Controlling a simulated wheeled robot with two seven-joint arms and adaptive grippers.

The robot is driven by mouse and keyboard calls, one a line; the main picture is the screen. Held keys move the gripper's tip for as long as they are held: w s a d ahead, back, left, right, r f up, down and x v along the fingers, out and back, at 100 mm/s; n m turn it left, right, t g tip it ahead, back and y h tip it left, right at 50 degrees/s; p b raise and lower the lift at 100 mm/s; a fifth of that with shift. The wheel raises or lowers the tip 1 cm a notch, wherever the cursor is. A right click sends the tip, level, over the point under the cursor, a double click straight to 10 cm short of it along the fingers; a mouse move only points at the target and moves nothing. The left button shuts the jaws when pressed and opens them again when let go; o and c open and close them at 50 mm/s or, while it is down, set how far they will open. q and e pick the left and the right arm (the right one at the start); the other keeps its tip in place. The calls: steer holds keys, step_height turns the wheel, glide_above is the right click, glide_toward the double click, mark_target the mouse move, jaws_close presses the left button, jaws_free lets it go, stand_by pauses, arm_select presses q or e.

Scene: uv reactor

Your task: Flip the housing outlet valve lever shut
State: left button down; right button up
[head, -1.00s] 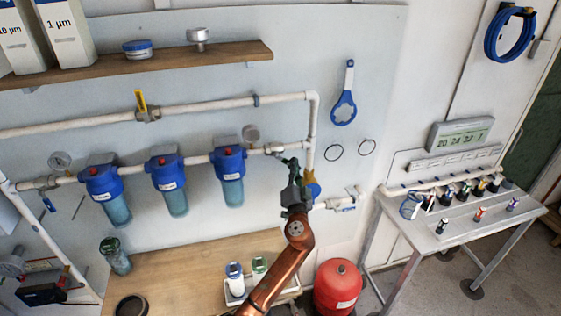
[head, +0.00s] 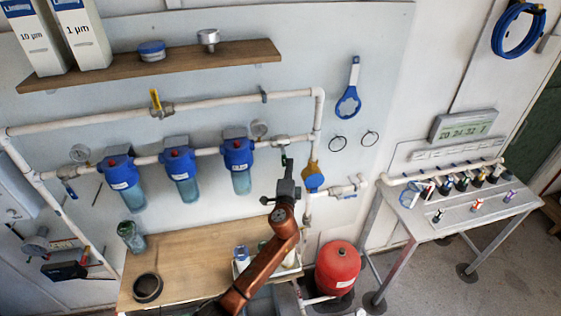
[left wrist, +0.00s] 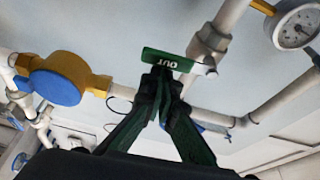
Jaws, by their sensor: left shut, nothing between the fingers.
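The green outlet lever, marked OUT (left wrist: 168,60), stretches left from the outlet valve (left wrist: 209,43) in the left wrist view, across the line of the pipe. In the head view the lever (head: 284,159) hangs below the outlet valve (head: 281,141), right of the third blue housing (head: 238,155). My left gripper (left wrist: 163,76) is shut and empty, its fingertips right at the lever's lower edge. I cannot tell if they touch it. In the head view the left gripper (head: 286,172) is just below the lever and partly hides it. My right gripper is not in view.
A yellow-and-blue fitting (head: 313,178) is close to the right of the gripper. The wooden bench (head: 190,262) and red tank (head: 338,268) are below. A yellow-handled valve (head: 158,103) is on the upper pipe.

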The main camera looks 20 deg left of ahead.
arm_select(q)
steer(key=shift+s+a+f, duration=0.1)
steer(key=shift+a, duration=0.1)
stand_by(0.6)
steer(key=w+d+b, duration=0.2)
steer(key=d, duration=0.2)
steer(key=s+d+b, duration=0.1)
steer(key=s, duration=0.9)
steer(key=shift+d, duration=0.1)
